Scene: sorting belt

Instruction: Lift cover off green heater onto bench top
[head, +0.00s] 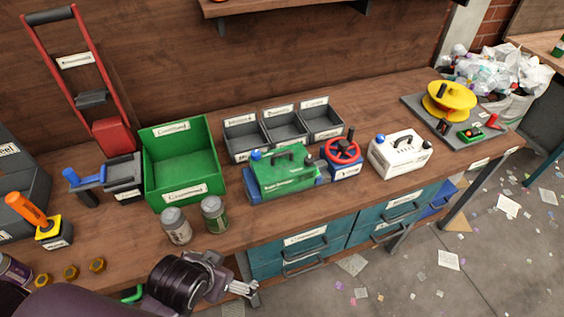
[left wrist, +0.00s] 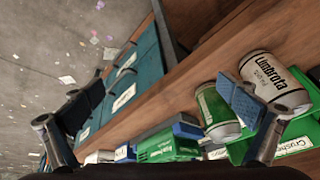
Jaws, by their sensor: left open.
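The green heater (head: 285,178) stands on the bench top, with a green cover and a dark handle (head: 290,153) on top. A blue base shows around its lower edge. It also shows at the bottom of the left wrist view (left wrist: 168,146), partly cut off by my gripper body. My left gripper (head: 232,280) is open and empty, off the bench's front edge, in front of the heater and apart from it. Its two spread fingers (left wrist: 165,108) show in the left wrist view. My right gripper is not in view.
Two cans (head: 214,214) stand left of the heater near the front edge. A green bin (head: 182,165) is behind them. A red valve wheel (head: 343,150) and a white box (head: 399,153) stand to the right. Grey trays (head: 283,127) are behind. Bare bench top (head: 375,98) lies at the back right.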

